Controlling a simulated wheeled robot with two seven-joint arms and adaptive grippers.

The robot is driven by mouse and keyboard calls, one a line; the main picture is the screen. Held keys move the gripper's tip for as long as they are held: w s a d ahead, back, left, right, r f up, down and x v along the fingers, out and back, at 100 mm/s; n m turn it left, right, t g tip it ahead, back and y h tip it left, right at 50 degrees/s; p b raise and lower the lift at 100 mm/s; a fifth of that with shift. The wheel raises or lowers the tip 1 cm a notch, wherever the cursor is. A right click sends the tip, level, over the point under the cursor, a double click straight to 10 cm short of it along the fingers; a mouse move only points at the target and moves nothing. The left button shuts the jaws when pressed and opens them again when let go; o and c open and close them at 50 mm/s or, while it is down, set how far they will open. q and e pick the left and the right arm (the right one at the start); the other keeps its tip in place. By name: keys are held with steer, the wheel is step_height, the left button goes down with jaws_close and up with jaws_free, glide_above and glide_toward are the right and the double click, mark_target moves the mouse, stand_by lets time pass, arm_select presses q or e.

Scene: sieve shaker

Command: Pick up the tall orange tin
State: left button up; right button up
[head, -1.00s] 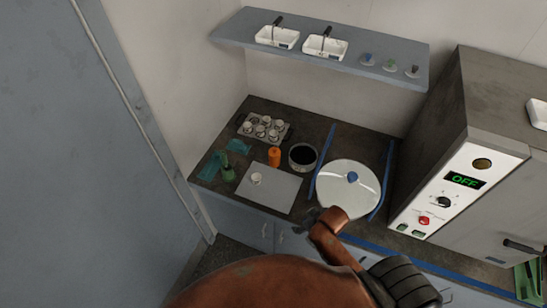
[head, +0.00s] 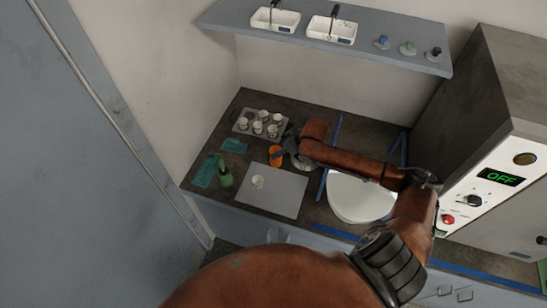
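The tall orange tin (head: 275,162) stands upright on the dark counter, just behind a grey board. The gripper of my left arm (head: 279,154) is at the tin, reaching it from the right. A dark finger crosses in front of the tin's upper part and hides some of it. I cannot tell whether the fingers touch the tin or are closed on it. My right gripper is not in view.
A rack of white cups (head: 262,124) stands behind the tin. A green bottle (head: 225,172) and teal cloths (head: 205,171) lie to the left. A white round lid (head: 358,200) and a machine reading OFF (head: 495,190) are right.

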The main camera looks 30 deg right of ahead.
mark_target(277, 163)
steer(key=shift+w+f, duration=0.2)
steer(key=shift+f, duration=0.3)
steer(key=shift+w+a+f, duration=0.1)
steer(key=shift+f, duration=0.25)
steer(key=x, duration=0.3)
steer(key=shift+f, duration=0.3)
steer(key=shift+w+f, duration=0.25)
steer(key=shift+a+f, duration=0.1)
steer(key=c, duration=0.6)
arm_select(q)
steer(key=shift+f, duration=0.1)
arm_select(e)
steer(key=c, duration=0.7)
